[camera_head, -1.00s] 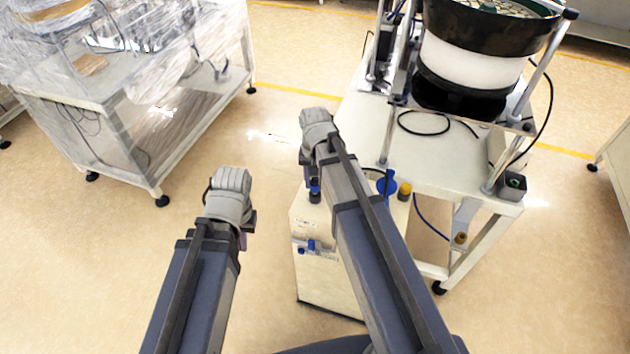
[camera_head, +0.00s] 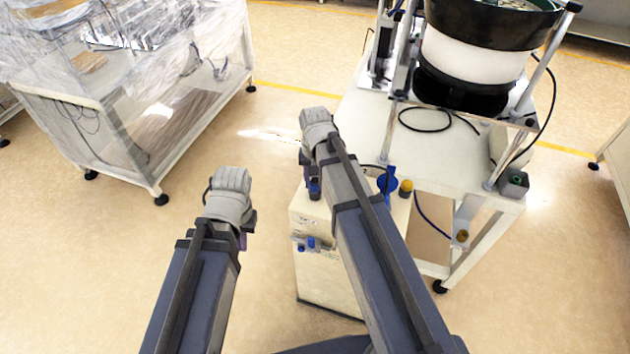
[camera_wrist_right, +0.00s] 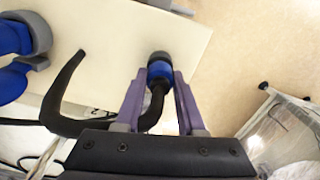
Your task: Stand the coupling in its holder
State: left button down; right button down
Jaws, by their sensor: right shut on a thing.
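The coupling (camera_wrist_right: 158,72) is a blue and black cylinder with a black curved hose (camera_wrist_right: 70,115) running from it. In the right wrist view it sits between the purple fingers of my right gripper (camera_wrist_right: 160,85), which is shut on it. In the head view the blue and black part (camera_head: 315,187) shows just below my right wrist, at the left edge of the cream cabinet top. A dark ring at its far end may be the holder; I cannot tell how far in the coupling sits. My left gripper (camera_head: 244,238) is mostly hidden under its wrist, away from the cabinet.
The cream cabinet (camera_head: 322,275) has a blue round part (camera_head: 387,181) and a yellow knob (camera_head: 405,187) on top. A white table (camera_head: 440,160) with a bowl feeder (camera_head: 470,50) stands behind. A plastic-wrapped cart (camera_head: 150,125) is at left. Floor between is clear.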

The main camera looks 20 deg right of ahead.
jog(key=shift+f, duration=0.2)
jog(key=shift+c, duration=1.1)
grip_release()
jog(key=shift+r+p, duration=3.5)
jog(key=shift+r, duration=0.15)
jog(key=shift+r, duration=0.1)
notch_tip(320, 180, up, 4)
jog(key=p, duration=0.4)
